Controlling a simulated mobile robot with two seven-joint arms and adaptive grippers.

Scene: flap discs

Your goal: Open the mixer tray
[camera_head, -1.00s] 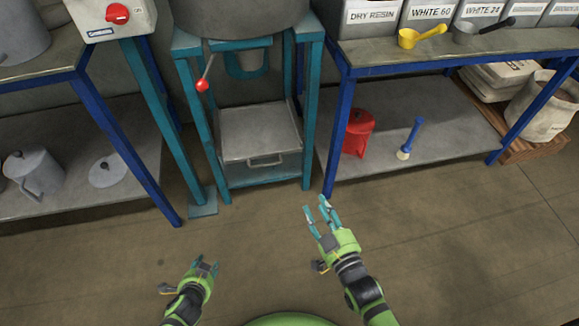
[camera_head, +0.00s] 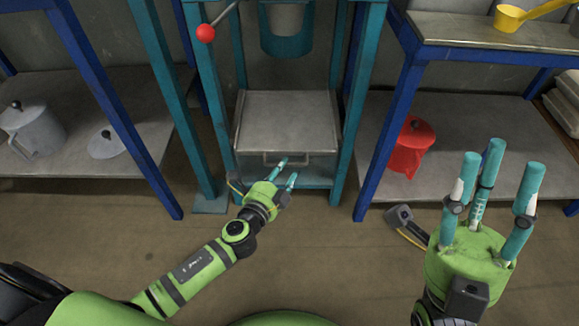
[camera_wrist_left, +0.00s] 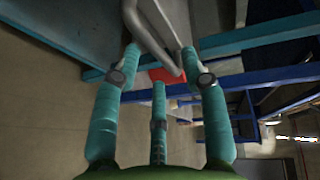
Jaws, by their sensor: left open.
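The mixer tray (camera_head: 286,115) is a grey metal box with a flat top, seated between the legs of the teal mixer stand (camera_head: 350,90). Its bar handle (camera_head: 270,158) is on the front face. My left gripper (camera_head: 289,171) is at the handle with its fingers apart. In the left wrist view, the handle (camera_wrist_left: 150,35) runs between the spread fingertips (camera_wrist_left: 160,62); I cannot tell whether they touch it. My right gripper (camera_head: 496,165) is raised at the right, fingers spread and empty, away from the tray.
A red lidded can (camera_head: 411,148) stands on the lower shelf of the blue-legged table at right. A lever with a red knob (camera_head: 206,33) hangs above left of the tray. A grey jug (camera_head: 30,130) stands at left.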

